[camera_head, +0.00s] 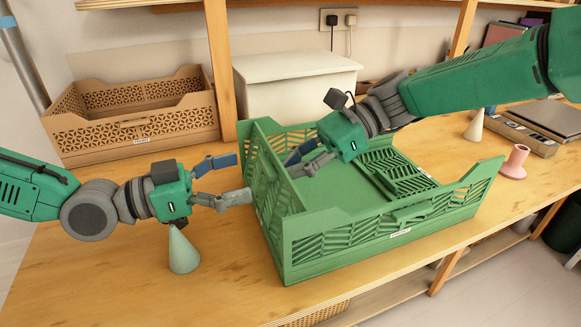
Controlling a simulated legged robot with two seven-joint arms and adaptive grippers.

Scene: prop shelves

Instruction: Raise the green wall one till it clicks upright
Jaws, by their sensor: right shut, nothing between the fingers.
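A green slatted crate (326,278) stands on the wooden table. Its left wall (268,178) and its front wall (380,228) stand up. A slatted green panel (397,174) lies folded down inside, toward the right end, where the crate's side is low. My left gripper (243,178) is open and empty just outside the left wall. My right gripper (292,167) reaches in from the upper right, shut and empty, its fingertips close to the inner face of the left wall. I cannot tell whether they touch it. My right arm hides part of the back wall.
A brown crate (135,132) stands at the back left and a white box (290,85) behind the green crate. A pale cone (183,250) stands under my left gripper. A pink holder (515,162) and another cone (474,126) are at the right.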

